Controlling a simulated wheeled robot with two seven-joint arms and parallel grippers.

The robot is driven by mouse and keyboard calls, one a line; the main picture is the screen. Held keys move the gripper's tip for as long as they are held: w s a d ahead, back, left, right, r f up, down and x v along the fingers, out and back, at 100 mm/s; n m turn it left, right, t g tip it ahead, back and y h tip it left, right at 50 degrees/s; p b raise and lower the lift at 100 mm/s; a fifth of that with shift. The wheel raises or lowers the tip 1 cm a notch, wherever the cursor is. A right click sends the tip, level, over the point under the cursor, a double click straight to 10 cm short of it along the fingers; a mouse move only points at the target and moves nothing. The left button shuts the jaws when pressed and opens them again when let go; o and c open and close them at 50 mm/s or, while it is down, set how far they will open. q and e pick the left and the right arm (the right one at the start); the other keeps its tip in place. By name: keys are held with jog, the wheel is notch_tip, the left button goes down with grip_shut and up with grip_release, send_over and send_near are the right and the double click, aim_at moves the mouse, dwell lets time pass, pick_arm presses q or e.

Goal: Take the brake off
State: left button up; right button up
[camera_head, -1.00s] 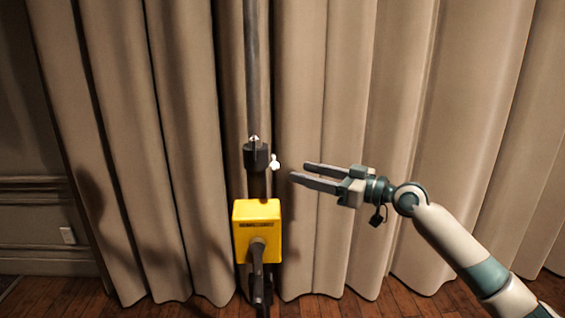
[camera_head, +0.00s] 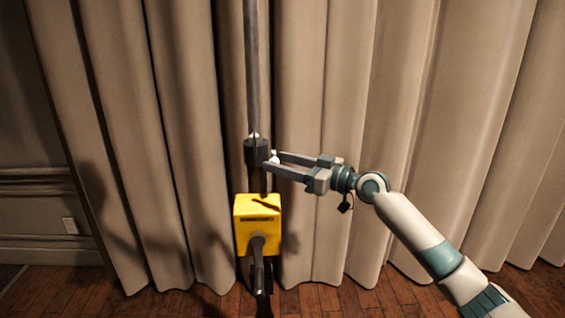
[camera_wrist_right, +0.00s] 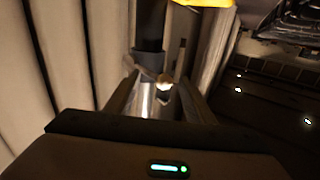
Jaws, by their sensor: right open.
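A grey upright pole (camera_head: 251,60) has a black collar (camera_head: 255,152) with a small white knob (camera_head: 274,157) on its right side, perhaps the brake. A yellow box (camera_head: 257,212) with a dark handle (camera_head: 260,262) sits below on the same pole. My right gripper (camera_head: 272,162) is open, with its fingertips at the white knob on either side of it. In the right wrist view the pale knob (camera_wrist_right: 163,86) shows between the two fingers, near the black collar (camera_wrist_right: 149,62). I cannot tell whether a finger touches it. My left gripper is not in view.
Beige curtains (camera_head: 420,120) hang right behind the pole. A wooden floor (camera_head: 400,300) runs along the bottom. The space right of the pole, beyond my right arm, is clear.

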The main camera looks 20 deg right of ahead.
grip_shut()
